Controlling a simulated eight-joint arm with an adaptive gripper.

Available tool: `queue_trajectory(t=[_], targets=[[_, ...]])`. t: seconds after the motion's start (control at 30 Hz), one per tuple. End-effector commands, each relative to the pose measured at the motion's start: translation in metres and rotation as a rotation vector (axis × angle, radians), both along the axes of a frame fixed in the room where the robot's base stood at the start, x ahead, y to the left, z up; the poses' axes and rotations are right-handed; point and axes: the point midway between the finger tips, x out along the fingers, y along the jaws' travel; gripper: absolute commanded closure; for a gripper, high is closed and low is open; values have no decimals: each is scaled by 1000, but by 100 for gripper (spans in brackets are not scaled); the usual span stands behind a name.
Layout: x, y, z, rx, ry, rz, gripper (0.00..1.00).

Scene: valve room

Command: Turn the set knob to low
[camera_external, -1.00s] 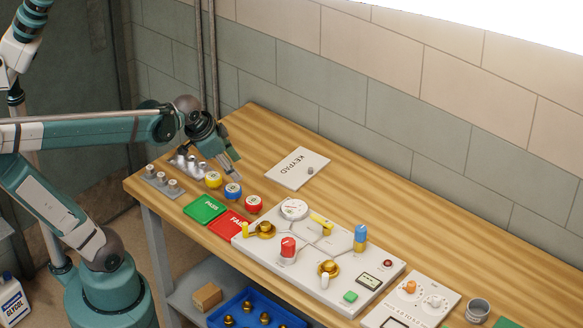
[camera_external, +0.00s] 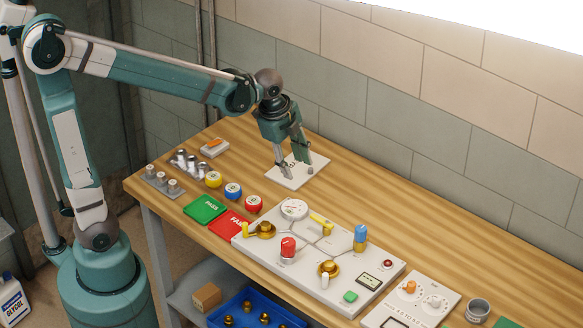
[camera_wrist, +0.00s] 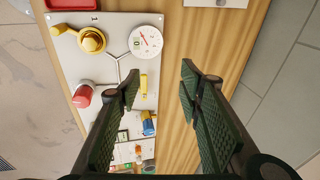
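My gripper (camera_external: 295,168) is open and empty above the white KEYPAD plate (camera_external: 283,178), at the back of the bench. In the wrist view its two dark green fingers (camera_wrist: 159,84) are wide apart with bare wood between them. A small white panel (camera_external: 389,314) at the bench's right front carries an orange knob (camera_external: 410,287) and a white dial (camera_external: 433,302). Its lettering is too small to read surely, so I cannot tell which is the set knob. My gripper is well away from this panel, up and to the left.
A large white valve panel (camera_external: 305,262) lies between my gripper and the small panel. It carries a red knob (camera_external: 288,247), a blue handle (camera_external: 360,238), brass valves and a gauge (camera_external: 293,209). A metal cup (camera_external: 478,310) stands right of the small panel. The wood behind is clear.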

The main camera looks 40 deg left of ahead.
Motion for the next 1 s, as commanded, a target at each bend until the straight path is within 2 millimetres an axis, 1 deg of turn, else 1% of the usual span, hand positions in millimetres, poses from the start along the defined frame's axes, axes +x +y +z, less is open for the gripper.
queue_trajectory(t=[0.03, 0.17, 0.47, 0.77, 1.0], targets=[[4, -12, 4, 11, 5, -45, 64], [11, -38, 4, 43, 22, -168, 64], [21, -99, -2, 109, 61, -452, 64], [22, -163, -14, 168, 100, -741, 64], [17, -211, -28, 205, 131, -962, 64]])
